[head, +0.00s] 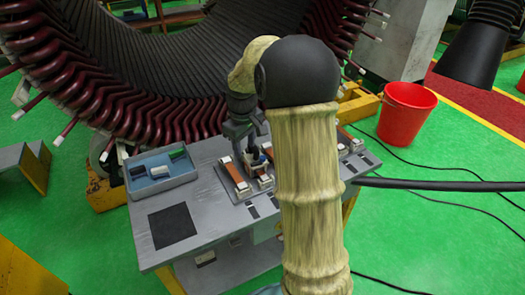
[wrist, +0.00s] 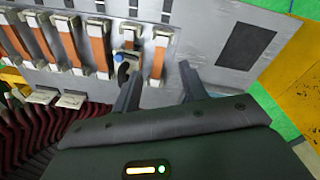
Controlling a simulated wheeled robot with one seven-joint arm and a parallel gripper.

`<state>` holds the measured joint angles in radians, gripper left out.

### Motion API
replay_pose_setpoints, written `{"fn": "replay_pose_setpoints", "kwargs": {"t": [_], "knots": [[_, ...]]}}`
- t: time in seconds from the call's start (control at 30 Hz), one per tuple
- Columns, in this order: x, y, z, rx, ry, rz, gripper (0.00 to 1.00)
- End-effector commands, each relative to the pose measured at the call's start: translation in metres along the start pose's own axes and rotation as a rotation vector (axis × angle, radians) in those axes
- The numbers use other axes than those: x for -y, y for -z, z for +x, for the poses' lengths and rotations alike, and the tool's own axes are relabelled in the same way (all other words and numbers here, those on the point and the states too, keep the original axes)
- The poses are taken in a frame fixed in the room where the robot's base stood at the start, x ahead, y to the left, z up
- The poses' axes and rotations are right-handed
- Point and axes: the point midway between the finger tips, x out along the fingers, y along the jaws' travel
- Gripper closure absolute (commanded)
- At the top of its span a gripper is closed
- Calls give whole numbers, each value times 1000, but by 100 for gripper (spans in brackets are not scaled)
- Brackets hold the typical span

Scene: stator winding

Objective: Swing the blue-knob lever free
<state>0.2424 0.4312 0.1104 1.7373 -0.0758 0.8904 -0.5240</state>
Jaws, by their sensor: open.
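The blue knob (wrist: 119,57) shows in the wrist view, on a short clamp unit in the row of copper bars. A dark rounded part (wrist: 123,73) sits just below it, close to my left fingertip. My gripper (wrist: 161,72) is open and empty. Its two fingers point at the grey bench top, and the knob lies just left of the left finger, outside the gap. In the head view my gripper (head: 256,157) is low over the bench among the clamps. There my arm hides part of the clamp row, and the lever is too small to make out.
The grey bench (head: 225,215) carries a blue tray (head: 160,190) with small blocks and a dark square pad (head: 172,225). Copper bars in white clamps (head: 236,178) line its right part. The large stator (head: 160,75) stands behind. A red bucket (head: 405,112) and cables are at right.

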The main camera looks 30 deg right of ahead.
Motion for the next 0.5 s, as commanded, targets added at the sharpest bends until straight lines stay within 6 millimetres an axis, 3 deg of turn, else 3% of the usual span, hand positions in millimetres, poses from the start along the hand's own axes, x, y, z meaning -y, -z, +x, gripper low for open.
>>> {"fn": "replay_pose_setpoints", "kwargs": {"t": [0.1, 0.3, 0.5], "knots": [[-41, 18, -10, 23, 17, -69, 57], [-96, 31, -21, 50, 49, -174, 57], [-118, 31, -25, 60, 65, -220, 57]]}}
